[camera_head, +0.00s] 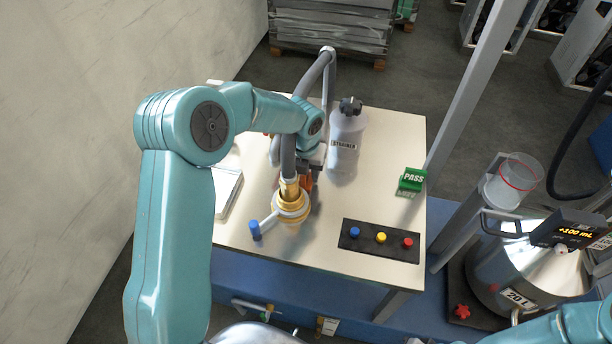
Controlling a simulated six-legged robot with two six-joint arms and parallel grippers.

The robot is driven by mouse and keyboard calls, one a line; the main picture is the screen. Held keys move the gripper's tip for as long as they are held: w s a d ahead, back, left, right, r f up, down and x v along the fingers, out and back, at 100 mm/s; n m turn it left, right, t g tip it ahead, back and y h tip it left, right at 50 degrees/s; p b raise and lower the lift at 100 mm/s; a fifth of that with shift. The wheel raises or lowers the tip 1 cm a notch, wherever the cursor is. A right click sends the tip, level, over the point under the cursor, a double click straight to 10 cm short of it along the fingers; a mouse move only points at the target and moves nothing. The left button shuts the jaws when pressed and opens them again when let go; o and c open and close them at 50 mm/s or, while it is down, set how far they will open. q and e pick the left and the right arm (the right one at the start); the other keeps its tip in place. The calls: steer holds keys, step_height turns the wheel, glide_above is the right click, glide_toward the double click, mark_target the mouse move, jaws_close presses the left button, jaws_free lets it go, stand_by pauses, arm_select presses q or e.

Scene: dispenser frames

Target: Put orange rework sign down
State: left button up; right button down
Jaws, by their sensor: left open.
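An orange piece (307,184), which appears to be the rework sign, shows on the table behind the brass valve. The hose and valve hide much of it, and I cannot read any text on it. My left gripper (308,172) reaches in from the left over the table and is at the orange piece, partly hidden by the hose. Its jaws are open; I cannot tell whether they touch the piece. My right arm shows only as a link at the bottom right; its gripper is out of view.
A grey hose (288,150) ends in a brass valve (290,205) with a blue handle. A STRAINER bottle (346,135), a green PASS sign (411,181) and a black button panel (380,240) stand on the cream table (395,140). A steel tank (525,265) stands right.

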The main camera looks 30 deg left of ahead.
arm_select(q)
jaws_close()
